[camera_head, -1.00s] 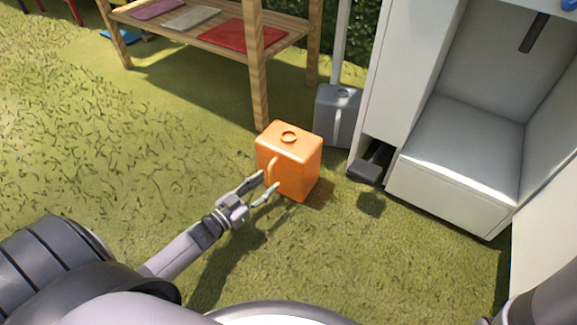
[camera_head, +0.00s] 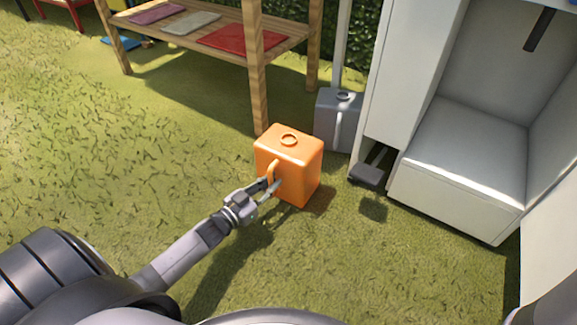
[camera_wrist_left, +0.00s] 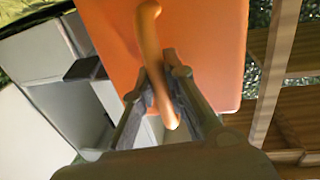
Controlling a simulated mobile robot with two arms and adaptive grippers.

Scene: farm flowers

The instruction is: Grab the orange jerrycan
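The orange jerrycan (camera_head: 299,177) stands upright on the grass, with a round cap on top and a handle on its near left side. My left gripper (camera_head: 271,187) is at this handle, one finger on each side. In the left wrist view the jerrycan's orange wall (camera_wrist_left: 205,45) fills the upper middle, and its handle passes between the fingers of my left gripper (camera_wrist_left: 158,82). The fingers look closed in on the handle; the exact contact is partly hidden. My right gripper is not in view.
A grey jerrycan (camera_head: 325,118) stands just behind the orange one. A wooden shelf (camera_head: 256,65) with flat coloured items is at the back. A white cabinet (camera_head: 455,165) with a dark pedal (camera_head: 367,175) stands to the right. Grass to the left is clear.

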